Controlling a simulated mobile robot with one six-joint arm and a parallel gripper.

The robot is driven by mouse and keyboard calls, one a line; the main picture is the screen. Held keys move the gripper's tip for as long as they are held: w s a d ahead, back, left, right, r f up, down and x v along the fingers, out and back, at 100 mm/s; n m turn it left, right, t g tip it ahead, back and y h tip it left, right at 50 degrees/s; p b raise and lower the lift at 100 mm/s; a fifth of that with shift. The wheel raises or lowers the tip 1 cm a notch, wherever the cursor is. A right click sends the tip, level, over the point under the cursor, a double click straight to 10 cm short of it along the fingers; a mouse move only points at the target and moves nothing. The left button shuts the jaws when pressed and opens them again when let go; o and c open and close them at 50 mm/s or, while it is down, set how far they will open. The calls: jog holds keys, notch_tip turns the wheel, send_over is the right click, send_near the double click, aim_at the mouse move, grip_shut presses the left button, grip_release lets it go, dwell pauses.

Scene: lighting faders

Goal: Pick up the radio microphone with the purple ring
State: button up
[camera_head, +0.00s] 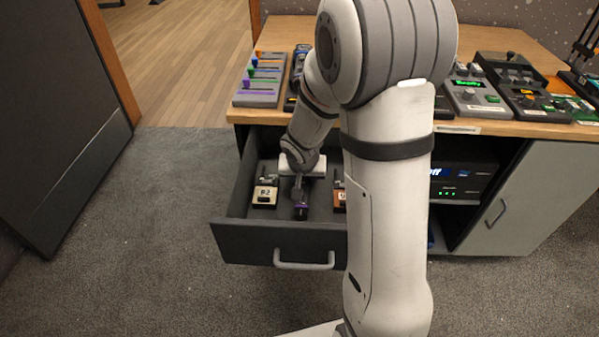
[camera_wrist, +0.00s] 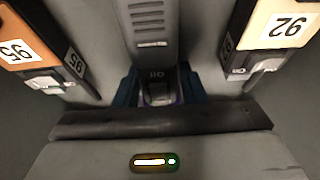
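The radio microphone with the purple ring (camera_head: 301,211) is a dark piece in the middle of the open drawer. In the wrist view, a dark body with a faint purple edge (camera_wrist: 159,99) shows just beyond my palm. My gripper (camera_head: 300,192) reaches down into the drawer over this microphone. In the wrist view, the dark bluish fingers of my gripper (camera_wrist: 160,90) lie on both sides of it. I cannot tell whether they touch it. Its lower part is hidden. A ridged grey strip (camera_wrist: 150,25) runs on from it.
Fader panels (camera_head: 259,84) and control boxes stand on the desk above (camera_head: 468,127).

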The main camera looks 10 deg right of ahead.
grip_shut()
jog(key=shift+r, duration=0.15)
jog(key=shift+r+p, duration=0.4)
jog(key=shift+r, duration=0.15)
jog(key=s, duration=0.2)
jog(key=s+d+b, duration=0.1)
jog(key=s, duration=0.5)
jog(key=shift+d+f, duration=0.1)
jog(key=shift+d, duration=0.25)
jog(key=w+a+r+n+p, duration=0.1)
jog(key=w+r+p, duration=0.2)
jog(key=r+p, duration=1.4)
jog(key=w+a+r+n+y+p, duration=0.1)
jog(key=w+r+p, duration=0.3)
jog(key=r+p, duration=1.3)
jog(key=n+p, duration=0.1)
jog(key=p, duration=0.9)
jog(key=shift+w+n, duration=0.2)
jog(key=shift+n, duration=0.1)
